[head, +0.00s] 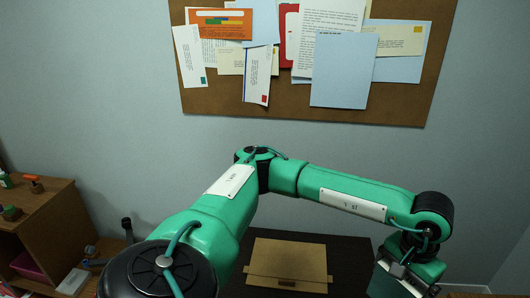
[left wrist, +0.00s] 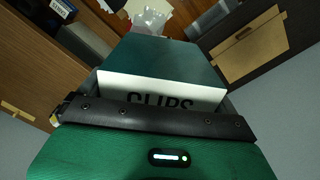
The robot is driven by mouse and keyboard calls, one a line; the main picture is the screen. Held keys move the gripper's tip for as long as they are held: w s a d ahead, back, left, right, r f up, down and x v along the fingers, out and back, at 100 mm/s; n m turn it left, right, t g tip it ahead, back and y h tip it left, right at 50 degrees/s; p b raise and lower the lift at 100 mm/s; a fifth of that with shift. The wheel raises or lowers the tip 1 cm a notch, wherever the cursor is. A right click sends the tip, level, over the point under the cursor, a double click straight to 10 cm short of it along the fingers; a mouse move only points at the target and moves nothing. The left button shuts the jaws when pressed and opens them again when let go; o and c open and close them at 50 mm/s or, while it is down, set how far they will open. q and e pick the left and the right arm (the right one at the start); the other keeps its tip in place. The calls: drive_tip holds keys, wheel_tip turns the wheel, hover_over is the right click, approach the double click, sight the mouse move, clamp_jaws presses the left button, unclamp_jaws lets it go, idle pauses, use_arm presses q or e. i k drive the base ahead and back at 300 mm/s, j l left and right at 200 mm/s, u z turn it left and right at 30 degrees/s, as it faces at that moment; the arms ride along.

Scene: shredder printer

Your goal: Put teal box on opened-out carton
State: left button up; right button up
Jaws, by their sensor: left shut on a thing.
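The teal box (left wrist: 170,55), with a white face lettered CLIPS, fills the middle of the left wrist view. My left gripper (left wrist: 160,88) is shut on it, with a dark finger on each side. In the head view my left arm reaches across to the lower right, where its gripper end (head: 405,275) is partly cut off by the bottom edge. The opened-out carton (head: 287,262) lies flat and brown on a dark surface, left of that gripper. The carton also shows at upper right in the left wrist view (left wrist: 243,50), apart from the box. My right gripper is not in view.
A brown wooden shelf unit (head: 35,225) with small items stands at the left. A cork board (head: 300,110) with pinned papers hangs on the wall. A crumpled clear bag (left wrist: 150,17) shows beyond the box. The carton's top looks bare.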

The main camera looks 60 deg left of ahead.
sight(280, 267)
drive_tip(key=i+u, duration=0.1)
drive_tip(key=u, duration=1.45)
drive_tip(key=i+l+u, duration=0.25)
drive_tip(key=i+l, duration=0.7)
